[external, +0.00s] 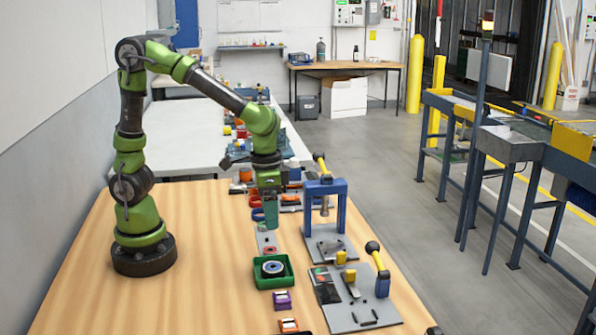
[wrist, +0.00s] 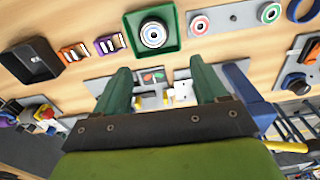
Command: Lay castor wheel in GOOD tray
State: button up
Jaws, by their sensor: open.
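A green tray (external: 288,281) sits on the wooden table in front of my gripper; no GOOD label is readable on it. A wheel with a pale face, a dark ring and a bluish centre (external: 272,267) lies flat inside it, apart from my gripper. The wrist view shows the same wheel (wrist: 153,34) in the green tray (wrist: 129,20) at the top middle. My gripper (external: 270,226) points down over the table behind the tray. In the wrist view its two green fingers (wrist: 160,66) are spread with nothing held between them.
A grey plate with red and green ringed discs (wrist: 228,20) lies beside the tray. A blue press frame (external: 326,187) and a grey fixture plate (external: 366,314) stand to the right. A black tray (wrist: 31,62) and small orange and purple blocks lie in line. Bare table is on the left.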

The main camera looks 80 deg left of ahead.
jog(key=s+a+r+m+t+y, duration=0.1)
jog(key=s+a+r+m+t, duration=0.1)
jog(key=a, duration=0.5)
jog(key=s+a+r+m+t+y, duration=0.1)
jog(key=s+a+r+t, duration=0.3)
jog(key=s+a+r, duration=0.2)
jog(key=shift+s+a+r+m+t, duration=0.2)
jog(key=shift+a+r+m+t, duration=0.2)
jog(key=shift+a+r, duration=0.45)
